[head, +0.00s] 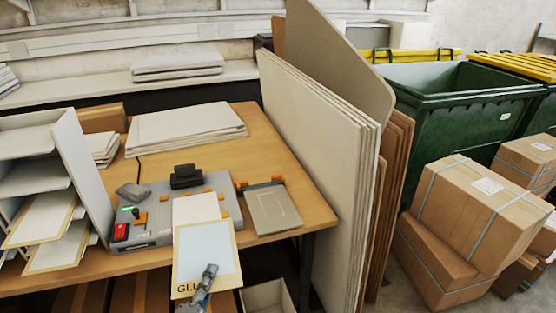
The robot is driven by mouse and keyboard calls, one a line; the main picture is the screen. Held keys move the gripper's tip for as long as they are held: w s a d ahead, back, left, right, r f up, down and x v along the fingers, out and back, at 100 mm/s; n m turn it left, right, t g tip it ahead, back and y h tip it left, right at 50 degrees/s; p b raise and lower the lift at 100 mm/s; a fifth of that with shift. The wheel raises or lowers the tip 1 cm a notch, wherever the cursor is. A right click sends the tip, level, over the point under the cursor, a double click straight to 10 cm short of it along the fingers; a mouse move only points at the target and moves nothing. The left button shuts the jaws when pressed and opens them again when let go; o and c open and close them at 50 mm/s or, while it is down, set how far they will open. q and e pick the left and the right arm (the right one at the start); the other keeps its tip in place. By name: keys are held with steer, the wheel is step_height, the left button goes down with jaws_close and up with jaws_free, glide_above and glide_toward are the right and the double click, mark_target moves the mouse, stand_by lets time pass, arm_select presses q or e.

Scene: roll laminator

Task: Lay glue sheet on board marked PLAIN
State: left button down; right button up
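The glue sheet (208,251) is a pale blue panel with a cream border, and the letters "GLU" show at its lower edge. It extends over the table's front edge, with its far end by the laminator (160,232). My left gripper (208,273) is at the sheet's lower edge and appears shut on it, covering part of the lettering. A white panel (196,207) lies on the laminator just beyond the sheet. No board with a readable PLAIN mark shows; boards sit in the shelf rack (42,216) at left. My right gripper is out of view.
A grey plate (273,209) with orange clips lies right of the laminator. White sheets (187,127) are stacked behind it. Tall leaning panels (315,155) bound the table (295,170) at right. An open box (267,297) stands below the front edge.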

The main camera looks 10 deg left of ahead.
mark_target(202, 267)
arm_select(q)
steer(key=s+d+r+h+b, duration=0.1)
steer(key=s+d+h, duration=0.1)
steer(key=s+d, duration=0.4)
steer(key=w+a+y, duration=0.1)
steer(key=w+a, duration=0.1)
steer(key=a, duration=0.1)
steer(key=w+a+y+p, duration=0.1)
steer(key=w+a, duration=0.1)
steer(key=w, duration=0.1)
steer(key=w+a+y+p, duration=0.1)
steer(key=w+a, duration=0.2)
steer(key=shift+a+f+n, duration=0.3)
steer(key=shift+f+n, duration=0.05)
steer(key=shift+n, duration=0.05)
steer(key=shift+a, duration=0.15)
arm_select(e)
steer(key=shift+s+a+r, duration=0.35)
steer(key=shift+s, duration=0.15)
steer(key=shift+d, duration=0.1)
